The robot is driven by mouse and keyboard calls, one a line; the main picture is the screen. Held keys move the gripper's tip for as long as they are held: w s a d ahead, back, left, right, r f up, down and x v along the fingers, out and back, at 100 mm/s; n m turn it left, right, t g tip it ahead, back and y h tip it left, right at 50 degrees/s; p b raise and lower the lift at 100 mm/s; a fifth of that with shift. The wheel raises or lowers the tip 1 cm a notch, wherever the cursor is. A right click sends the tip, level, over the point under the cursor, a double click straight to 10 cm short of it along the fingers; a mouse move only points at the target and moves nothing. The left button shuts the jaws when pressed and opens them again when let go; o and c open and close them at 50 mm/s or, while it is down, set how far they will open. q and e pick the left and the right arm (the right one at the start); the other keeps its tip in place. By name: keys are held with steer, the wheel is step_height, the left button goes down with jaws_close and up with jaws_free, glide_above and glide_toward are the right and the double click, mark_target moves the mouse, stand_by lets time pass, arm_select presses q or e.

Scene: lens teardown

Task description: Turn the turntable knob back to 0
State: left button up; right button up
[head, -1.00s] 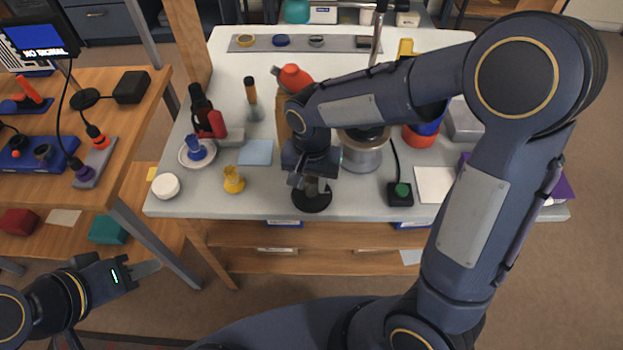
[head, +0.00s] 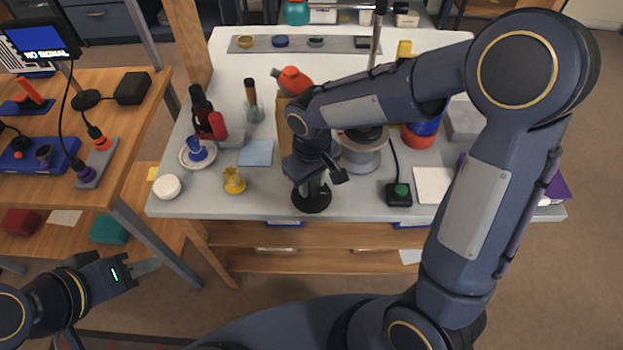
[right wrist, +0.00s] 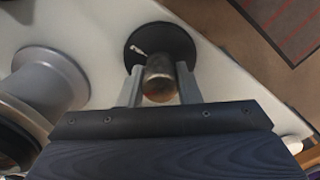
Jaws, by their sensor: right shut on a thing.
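The turntable knob (right wrist: 160,80) is a metallic grey cylinder standing on a black round base (right wrist: 173,38) with a small white mark. In the head view the black base (head: 312,201) sits near the front edge of the white table. My right gripper (right wrist: 159,71) is shut on the knob from above, one finger on each side. In the head view my right wrist covers the top of the knob. The scale and the 0 cannot be read. My left gripper (head: 146,267) is empty, low at the left, away from the table; its finger gap is unclear.
A grey round pedestal (head: 362,155) stands just right of the knob. A yellow piece (head: 234,181), a blue sheet (head: 256,153) and a white round lid (head: 167,186) lie left.

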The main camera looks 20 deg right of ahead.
steer(key=n+p, duration=0.1)
steer(key=n, duration=0.6)
steer(key=shift+r, duration=0.1)
stand_by(0.4)
steer(key=o, duration=1)
steer(key=shift+c, duration=0.2)
step_height(320, 180, up, 8)
steer(key=shift+f+p, duration=0.1)
steer(key=shift+p, duration=0.35)
